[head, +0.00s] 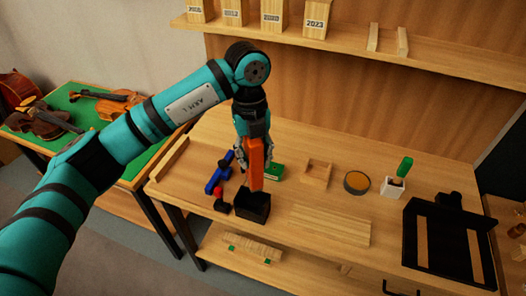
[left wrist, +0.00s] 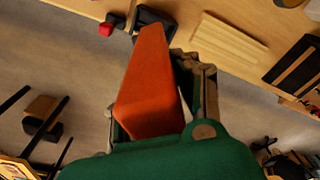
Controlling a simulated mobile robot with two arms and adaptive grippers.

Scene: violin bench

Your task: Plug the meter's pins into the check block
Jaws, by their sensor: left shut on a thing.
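My left gripper (head: 252,142) is shut on the orange meter (head: 256,168), which hangs down from it over the bench. In the left wrist view the orange meter (left wrist: 148,85) fills the space beside the finger (left wrist: 205,95). Its lower end is at the back edge of an open black box (head: 252,208); I cannot tell if it is touching. The pins do not show. A small green-topped block (head: 274,172) lies behind the meter, partly hidden by it; I cannot tell if it is the check block. My right gripper is out of view.
Blue tool (head: 214,180) and red-topped item (head: 219,198) lie left of the box. A wooden tray (head: 317,172), round tin (head: 356,182), white holder (head: 392,188), wooden strips (head: 330,225) and black frame (head: 448,245) lie to the right. A shelf (head: 350,42) hangs above.

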